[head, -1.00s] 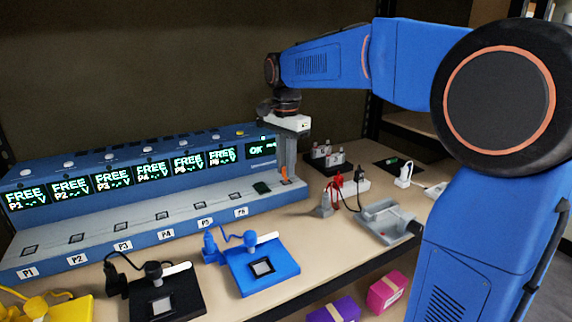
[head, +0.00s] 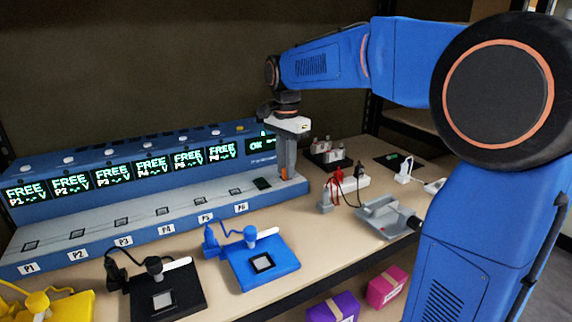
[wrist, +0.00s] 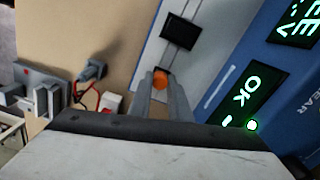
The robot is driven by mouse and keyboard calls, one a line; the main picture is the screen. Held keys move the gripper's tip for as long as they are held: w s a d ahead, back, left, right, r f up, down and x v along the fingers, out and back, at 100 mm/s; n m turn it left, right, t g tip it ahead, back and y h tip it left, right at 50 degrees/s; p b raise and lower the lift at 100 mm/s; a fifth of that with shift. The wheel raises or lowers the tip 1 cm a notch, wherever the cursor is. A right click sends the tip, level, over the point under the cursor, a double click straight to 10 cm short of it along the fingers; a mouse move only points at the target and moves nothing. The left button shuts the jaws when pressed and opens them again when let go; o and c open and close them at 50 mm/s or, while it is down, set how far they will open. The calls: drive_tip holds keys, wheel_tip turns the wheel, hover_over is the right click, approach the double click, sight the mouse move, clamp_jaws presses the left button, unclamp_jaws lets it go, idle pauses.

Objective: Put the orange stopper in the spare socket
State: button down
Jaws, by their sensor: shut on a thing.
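The orange stopper (wrist: 161,77) shows between my fingertips in the wrist view, at the right end of the long blue station's grey ledge. My gripper (head: 288,174) points down there and is shut on it; in the head view the fingers hide most of the stopper. Whether its lower end sits in a hole or on the ledge is hidden. A dark square pad (head: 262,184) lies on the ledge just left of my fingers, and it also shows in the wrist view (wrist: 180,32). I cannot tell which opening is the spare socket.
The station's screens (head: 150,168) read FREE, and the right one (head: 258,145) reads OK. A blue module (head: 262,264) and a black module (head: 163,292) stand in front. Red and black plugs (head: 338,181) and a grey fixture (head: 388,215) stand to the right.

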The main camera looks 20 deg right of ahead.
drive_tip(key=shift+f, duration=0.2)
drive_tip(key=c, duration=1.6)
unclamp_jaws()
drive_tip(key=shift+o, duration=0.2)
